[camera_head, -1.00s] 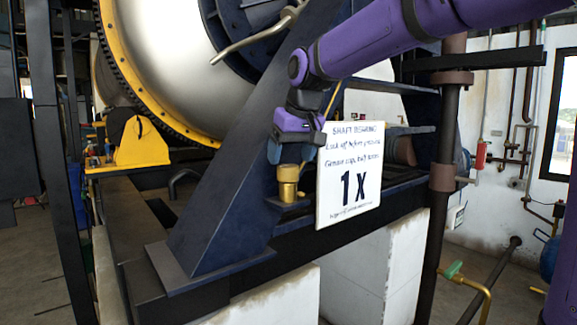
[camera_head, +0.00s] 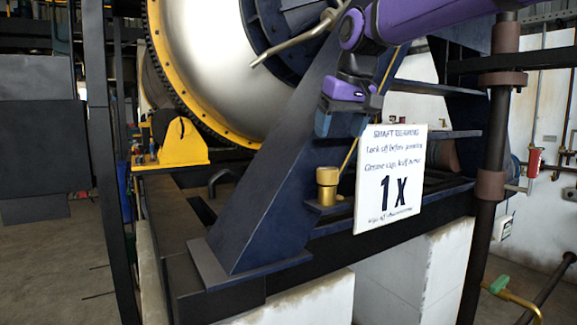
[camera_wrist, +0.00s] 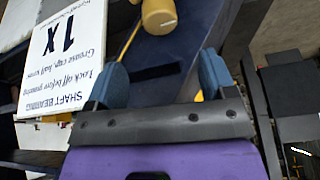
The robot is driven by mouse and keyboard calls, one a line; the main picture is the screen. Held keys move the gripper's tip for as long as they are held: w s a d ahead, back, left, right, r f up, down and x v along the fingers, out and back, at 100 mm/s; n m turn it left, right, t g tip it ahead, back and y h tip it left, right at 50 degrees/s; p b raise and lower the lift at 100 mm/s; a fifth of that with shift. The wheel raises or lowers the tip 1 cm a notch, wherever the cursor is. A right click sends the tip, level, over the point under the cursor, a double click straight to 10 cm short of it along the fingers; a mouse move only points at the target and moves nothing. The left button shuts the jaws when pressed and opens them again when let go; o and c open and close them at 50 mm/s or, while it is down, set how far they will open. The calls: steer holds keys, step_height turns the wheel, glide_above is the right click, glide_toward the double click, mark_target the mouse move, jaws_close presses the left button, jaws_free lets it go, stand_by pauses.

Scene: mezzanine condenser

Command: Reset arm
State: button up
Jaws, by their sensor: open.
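My purple gripper (camera_head: 342,124) is raised above the brass grease cup (camera_head: 328,186), in front of the dark blue slanted frame (camera_head: 262,200). Its blue fingers point down, apart from the cup. In the wrist view my gripper (camera_wrist: 160,82) has its two blue fingers spread wide with nothing between them. The grease cup (camera_wrist: 159,17) shows at the top of that view, beyond the fingertips. The cup stands upright on a small ledge of the frame.
A white "SHAFT BEARING 1 X" sign (camera_head: 390,178) hangs just right of the cup. A dark vertical pipe (camera_head: 488,170) stands farther right. A large silver drum with a yellow toothed ring (camera_head: 172,75) is behind. A yellow bracket (camera_head: 182,143) is at left.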

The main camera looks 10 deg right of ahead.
steer(key=s+d+f, duration=0.2)
steer(key=s+f, duration=0.3)
steer(key=s, duration=0.3)
steer(key=s+d+f+m, duration=0.1)
steer(key=s+d+f, duration=0.1)
steer(key=s+f, duration=0.4)
steer(key=s+d+f+h, duration=0.1)
steer(key=s+f, duration=0.5)
steer(key=s, duration=0.6)
steer(key=shift+d+m+t, duration=0.3)
steer(key=shift+d+t, duration=0.1)
steer(key=shift+d, duration=0.15)
